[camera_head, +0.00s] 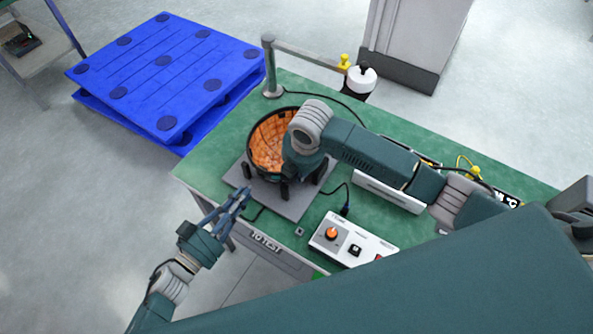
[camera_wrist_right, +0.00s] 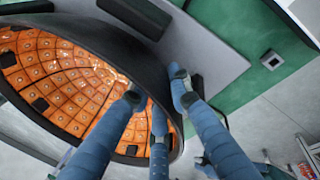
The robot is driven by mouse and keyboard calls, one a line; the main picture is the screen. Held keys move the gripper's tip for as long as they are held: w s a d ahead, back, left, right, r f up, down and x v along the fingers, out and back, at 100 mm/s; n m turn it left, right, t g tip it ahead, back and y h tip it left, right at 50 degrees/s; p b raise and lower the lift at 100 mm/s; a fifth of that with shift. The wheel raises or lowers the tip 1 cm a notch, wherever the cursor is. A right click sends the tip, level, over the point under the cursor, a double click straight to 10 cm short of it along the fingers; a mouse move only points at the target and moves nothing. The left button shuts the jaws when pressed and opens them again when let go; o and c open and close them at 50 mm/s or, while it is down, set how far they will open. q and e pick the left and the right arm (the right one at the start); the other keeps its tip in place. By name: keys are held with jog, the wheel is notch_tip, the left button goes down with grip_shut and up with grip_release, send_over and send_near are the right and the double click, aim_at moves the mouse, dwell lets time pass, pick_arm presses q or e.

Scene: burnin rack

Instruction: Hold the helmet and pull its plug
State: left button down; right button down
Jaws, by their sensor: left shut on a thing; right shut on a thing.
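The helmet (camera_head: 265,147), a dark bowl with an orange tiled lining, sits open side up on a grey plate. Its lining (camera_wrist_right: 62,75) fills the left of the right wrist view. My right gripper (camera_wrist_right: 160,98) is shut on the helmet's rim, with fingers inside and outside the wall; in the head view my own arm mostly hides it. My left gripper (camera_head: 242,196) is shut at the plate's front left edge, beside the helmet. A short black cable (camera_head: 257,214) shows next to it. The plug seems to be between its fingers, too small to make out.
The grey plate (camera_head: 290,205) lies on a green table (camera_head: 215,150). A white control box (camera_head: 352,240) with an orange knob stands at the front, and a small grey socket (camera_head: 299,231) lies near it. A post (camera_head: 269,70) stands behind; a blue pallet (camera_head: 170,75) is on the floor.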

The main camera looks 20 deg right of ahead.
pick_arm(q)
jog(key=shift+s+a, duration=0.25)
pick_arm(e)
jog(key=shift+s, duration=0.1)
jog(key=c, duration=1.5)
grip_release()
jog(key=shift+c, duration=0.2)
jog(key=v, duration=1.2)
